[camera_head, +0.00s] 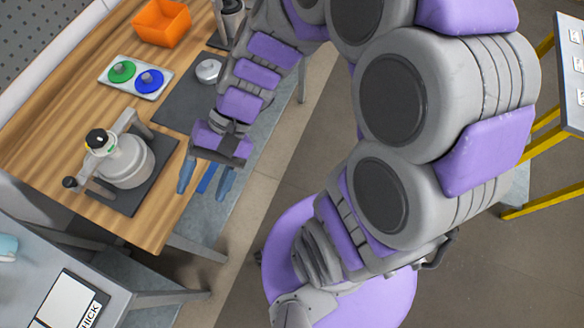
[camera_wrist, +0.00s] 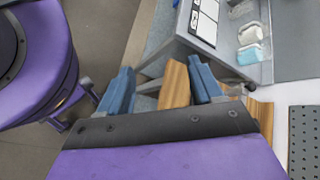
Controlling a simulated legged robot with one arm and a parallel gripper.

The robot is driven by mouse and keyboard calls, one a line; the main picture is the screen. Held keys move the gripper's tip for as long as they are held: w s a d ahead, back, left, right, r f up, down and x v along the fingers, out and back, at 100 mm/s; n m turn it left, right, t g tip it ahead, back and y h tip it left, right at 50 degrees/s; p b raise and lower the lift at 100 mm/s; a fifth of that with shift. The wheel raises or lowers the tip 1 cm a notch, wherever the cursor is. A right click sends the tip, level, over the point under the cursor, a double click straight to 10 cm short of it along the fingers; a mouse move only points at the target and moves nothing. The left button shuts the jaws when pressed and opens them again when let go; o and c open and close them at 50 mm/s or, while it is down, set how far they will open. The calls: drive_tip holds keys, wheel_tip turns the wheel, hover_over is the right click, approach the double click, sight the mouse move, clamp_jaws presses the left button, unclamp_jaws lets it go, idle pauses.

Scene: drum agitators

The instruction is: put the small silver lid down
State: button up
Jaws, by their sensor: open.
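The small silver lid (camera_head: 208,70) lies on a dark grey mat (camera_head: 183,100) on the wooden table, with its knob up, left of my forearm in the head view. My gripper (camera_head: 204,188) has blue fingers spread apart. It hangs beyond the table's right edge, well nearer the camera than the lid. In the wrist view my gripper (camera_wrist: 163,82) is also open, with nothing held between the fingers. The lid does not show in the wrist view.
A grey drum machine (camera_head: 124,160) stands on a dark base left of my gripper. A pale tray (camera_head: 134,93) holds a green lid (camera_head: 122,71) and a blue lid (camera_head: 149,80). An orange bin (camera_head: 161,22) stands farther back. A metal table (camera_head: 25,285) is at lower left.

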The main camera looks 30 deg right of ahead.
drive_tip(key=s+d+n+t+h, duration=0.1)
drive_tip(key=s+d+h, duration=0.3)
drive_tip(key=d, duration=0.3)
drive_tip(key=s+d+n+t+h, duration=0.1)
drive_tip(key=s+d+n+h, duration=0.1)
drive_tip(key=d+h, duration=0.3)
drive_tip(key=s+d, duration=0.1)
drive_tip(key=d, duration=0.2)
drive_tip(key=shift+s+d+r+n+t+h, duration=0.2)
drive_tip(key=shift+s+r+n+t+h, duration=0.1)
drive_tip(key=shift+s, duration=0.1)
